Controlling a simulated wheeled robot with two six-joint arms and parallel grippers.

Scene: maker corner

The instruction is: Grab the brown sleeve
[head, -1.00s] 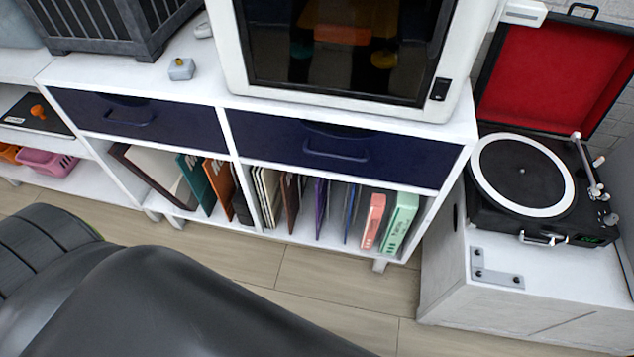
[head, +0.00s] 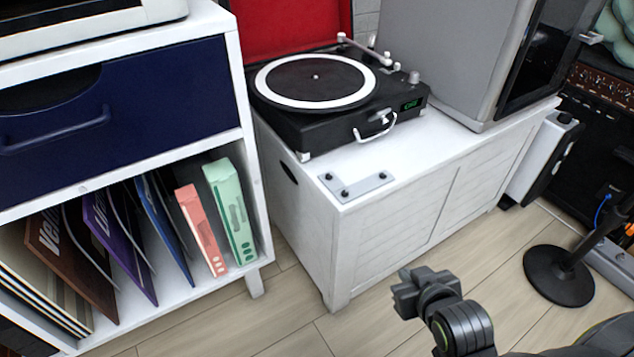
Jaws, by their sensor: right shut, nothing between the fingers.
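The brown sleeve (head: 68,262) with pale lettering stands leaning in the open lower shelf of the white cabinet, at the left in the head view. Cream sleeves are to its left and a purple sleeve (head: 112,240) is to its right. My right gripper (head: 408,294) is at the lower right, over the floor in front of the white chest. It is shut and empty, well apart from the brown sleeve. My left gripper is not in view.
A blue sleeve (head: 160,225), a coral box (head: 202,232) and a green box (head: 231,215) share the shelf. A navy drawer (head: 120,105) is above. A record player (head: 325,95) sits on the white chest (head: 395,235). A black round stand base (head: 558,275) is at right.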

